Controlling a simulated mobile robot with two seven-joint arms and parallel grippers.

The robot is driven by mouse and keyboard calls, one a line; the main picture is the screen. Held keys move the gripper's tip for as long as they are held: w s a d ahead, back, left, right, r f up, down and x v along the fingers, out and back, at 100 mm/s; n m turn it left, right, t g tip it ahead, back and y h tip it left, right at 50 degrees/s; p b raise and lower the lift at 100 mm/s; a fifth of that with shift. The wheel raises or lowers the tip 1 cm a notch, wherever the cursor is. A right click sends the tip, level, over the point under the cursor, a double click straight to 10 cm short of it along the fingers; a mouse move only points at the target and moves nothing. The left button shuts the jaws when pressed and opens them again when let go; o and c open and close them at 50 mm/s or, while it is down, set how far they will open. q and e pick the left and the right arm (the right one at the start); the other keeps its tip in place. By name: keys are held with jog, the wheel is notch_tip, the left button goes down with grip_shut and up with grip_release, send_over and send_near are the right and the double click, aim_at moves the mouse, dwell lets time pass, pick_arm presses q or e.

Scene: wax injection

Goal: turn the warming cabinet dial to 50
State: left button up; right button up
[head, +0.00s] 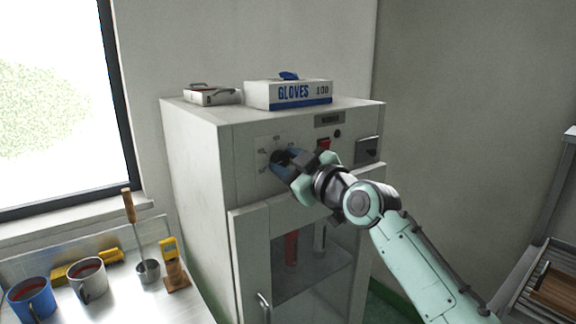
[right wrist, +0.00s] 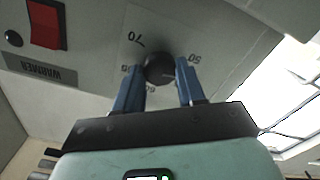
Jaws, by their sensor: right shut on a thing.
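The warming cabinet (head: 200,170) is a tall pale grey box with a control panel across its upper front. Its dial (right wrist: 160,66) is a round black knob on a pale plate marked with numbers. In the right wrist view, 70 reads at the plate's upper left and 50 at its right; other numbers are partly covered by my fingers. My right gripper (head: 285,161) is at the dial, its blue fingers (right wrist: 157,72) shut on the knob from both sides. The knob's pointer is too unclear to read. In the head view the gripper mostly hides the dial. My left gripper is out of view.
A red switch (right wrist: 45,24) and a warmer label (right wrist: 40,69) are on the same panel. A gloves box (head: 290,94) and a metal case (head: 212,96) sit on the cabinet top. Mugs (head: 88,279) and a ladle (head: 148,270) stand on the left bench.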

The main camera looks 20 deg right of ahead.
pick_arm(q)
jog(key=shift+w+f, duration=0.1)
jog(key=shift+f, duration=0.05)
pick_arm(e)
jog(key=shift+n, duration=2)
jog(key=o, duration=1.1)
jog(key=shift+c, duration=0.2)
jog(key=shift+s, duration=0.1)
